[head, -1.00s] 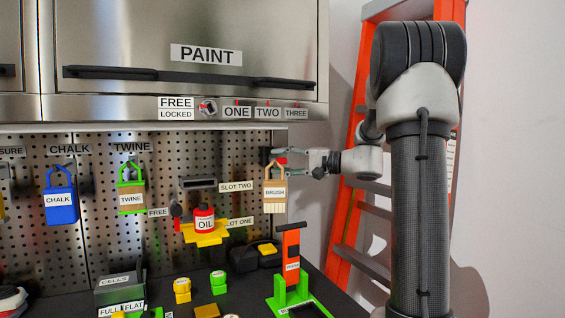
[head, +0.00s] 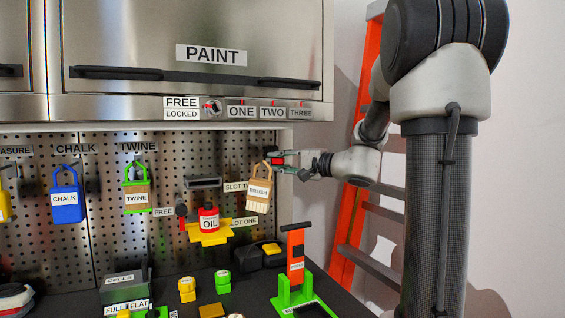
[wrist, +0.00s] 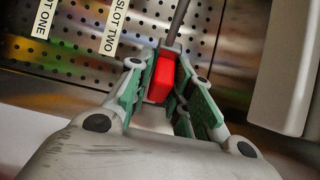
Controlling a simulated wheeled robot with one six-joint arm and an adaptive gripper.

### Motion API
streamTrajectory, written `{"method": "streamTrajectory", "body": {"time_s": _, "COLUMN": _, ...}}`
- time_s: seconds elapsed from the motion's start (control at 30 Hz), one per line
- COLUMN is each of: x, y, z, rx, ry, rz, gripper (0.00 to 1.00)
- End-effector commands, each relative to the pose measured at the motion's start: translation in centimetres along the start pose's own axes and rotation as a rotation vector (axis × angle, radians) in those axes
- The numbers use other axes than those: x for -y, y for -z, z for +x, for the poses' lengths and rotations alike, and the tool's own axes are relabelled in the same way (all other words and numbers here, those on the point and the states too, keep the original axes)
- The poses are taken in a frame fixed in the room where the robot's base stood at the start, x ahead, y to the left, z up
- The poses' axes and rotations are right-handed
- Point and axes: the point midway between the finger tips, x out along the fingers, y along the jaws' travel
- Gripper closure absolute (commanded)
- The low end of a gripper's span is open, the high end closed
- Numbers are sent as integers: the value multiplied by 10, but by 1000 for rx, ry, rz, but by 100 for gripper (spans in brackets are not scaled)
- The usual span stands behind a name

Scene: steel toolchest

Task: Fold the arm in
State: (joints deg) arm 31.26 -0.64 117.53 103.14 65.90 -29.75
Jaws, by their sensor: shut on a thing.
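My gripper (head: 281,165) is at the right edge of the pegboard, level with the top of the brush holder. In the wrist view its green-padded fingers (wrist: 173,88) are closed on a small red block (wrist: 160,77), with a grey rod running up behind it. The red block also shows in the head view (head: 278,160). The tan brush (head: 258,192), with its loop handle, hangs tilted just left of the fingertips. I cannot tell whether its loop touches the gripper or the block. My arm reaches out leftward from the column at right.
The pegboard (head: 110,225) carries a blue chalk holder (head: 66,205), a twine holder (head: 137,197) and a red oil can (head: 208,220) on a yellow shelf. A steel cabinet (head: 130,45) overhangs above. An orange ladder (head: 352,225) stands behind my arm. An orange-handled tool (head: 295,255) stands below.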

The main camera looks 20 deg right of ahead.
Motion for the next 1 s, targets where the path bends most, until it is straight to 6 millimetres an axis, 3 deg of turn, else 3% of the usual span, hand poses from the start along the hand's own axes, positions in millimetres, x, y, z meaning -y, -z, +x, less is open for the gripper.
{"method": "streamTrajectory", "body": {"time_s": 0.13, "x": 0, "y": 0, "z": 0, "rx": 0, "ry": -1, "rz": 1, "gripper": 100}}
{"method": "streamTrajectory", "body": {"time_s": 0.17, "x": 0, "y": 0, "z": 0, "rx": 0, "ry": -1, "rz": 1, "gripper": 75}}
{"method": "streamTrajectory", "body": {"time_s": 0.23, "x": 0, "y": 0, "z": 0, "rx": 1, "ry": -1, "rz": 1, "gripper": 62}}
{"method": "streamTrajectory", "body": {"time_s": 0.53, "x": 0, "y": 0, "z": -1, "rx": 1, "ry": -1, "rz": 1, "gripper": 62}}
{"method": "streamTrajectory", "body": {"time_s": 0.67, "x": 0, "y": 1, "z": -10, "rx": 0, "ry": 0, "rz": 0, "gripper": 62}}
{"method": "streamTrajectory", "body": {"time_s": 1.0, "x": 0, "y": 2, "z": -81, "rx": -5, "ry": 0, "rz": 0, "gripper": 62}}
